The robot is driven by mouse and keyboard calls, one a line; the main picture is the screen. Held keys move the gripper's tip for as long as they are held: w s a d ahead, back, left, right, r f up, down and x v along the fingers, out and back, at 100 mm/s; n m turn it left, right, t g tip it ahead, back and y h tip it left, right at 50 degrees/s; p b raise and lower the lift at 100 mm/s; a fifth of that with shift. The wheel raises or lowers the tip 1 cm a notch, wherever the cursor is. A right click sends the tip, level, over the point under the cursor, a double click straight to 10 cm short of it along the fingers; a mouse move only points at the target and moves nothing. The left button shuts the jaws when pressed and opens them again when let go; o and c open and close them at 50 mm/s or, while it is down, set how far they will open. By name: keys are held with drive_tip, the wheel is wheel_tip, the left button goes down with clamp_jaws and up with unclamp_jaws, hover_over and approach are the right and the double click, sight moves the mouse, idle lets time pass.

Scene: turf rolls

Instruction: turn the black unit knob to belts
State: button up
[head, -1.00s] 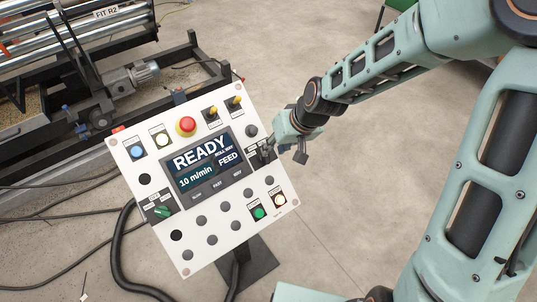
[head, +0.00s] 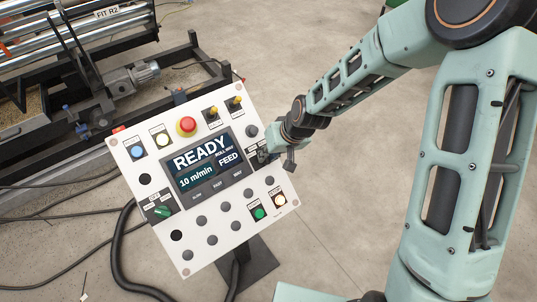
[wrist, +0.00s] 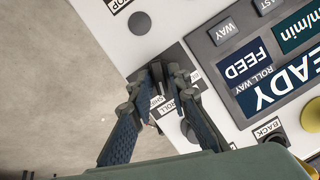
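The white control panel (head: 205,235) stands tilted in the head view, with a lit display (head: 203,168) reading READY, 10 m/min, ROLL WAY and FEED. The black unit knob (wrist: 158,80) is on a dark plate at the panel's right edge; my gripper largely hides it, and its pointer direction cannot be read. My gripper (wrist: 162,74) has its two fingertips close together on either side of the knob and looks shut on it. In the head view my gripper (head: 264,156) reaches the knob from the right.
A red mushroom button (head: 186,125), two yellow toggles (head: 212,112), a green selector (head: 162,211) and lit green and white buttons (head: 260,213) share the panel. A roller machine (head: 70,60) stands behind on the left. The floor on the right is clear.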

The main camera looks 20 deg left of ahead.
clamp_jaws()
drive_tip(key=shift+f+n+b, duration=0.1)
drive_tip(key=shift+n+b, duration=0.2)
drive_tip(key=shift+b, duration=0.1)
drive_tip(key=n+b, duration=0.1)
drive_tip(key=b, duration=0.1)
drive_tip(key=n+h+b, duration=0.1)
drive_tip(key=n+b, duration=0.1)
drive_tip(key=shift+s+a+f+t, duration=0.1)
drive_tip(key=shift+f+t, duration=0.1)
drive_tip(key=shift+t, duration=0.1)
drive_tip(key=n+t+b, duration=0.1)
drive_tip(key=n+b, duration=0.2)
drive_tip(key=b, duration=0.1)
drive_tip(key=n+b, duration=0.2)
drive_tip(key=b, duration=0.2)
drive_tip(key=shift+s+n+t+h, duration=0.15)
drive_tip(key=shift+n+t+h, duration=0.15)
drive_tip(key=shift+n+t, duration=0.1)
drive_tip(key=n+t+b, duration=0.1)
drive_tip(key=n+b, duration=0.3)
drive_tip(key=n, duration=0.1)
drive_tip(key=shift+s+r+b, duration=0.1)
drive_tip(key=shift+s+b, duration=0.05)
drive_tip(key=shift+b, duration=0.25)
drive_tip(key=shift+n+t, duration=0.3)
drive_tip(key=o, duration=0.6)
unclamp_jaws()
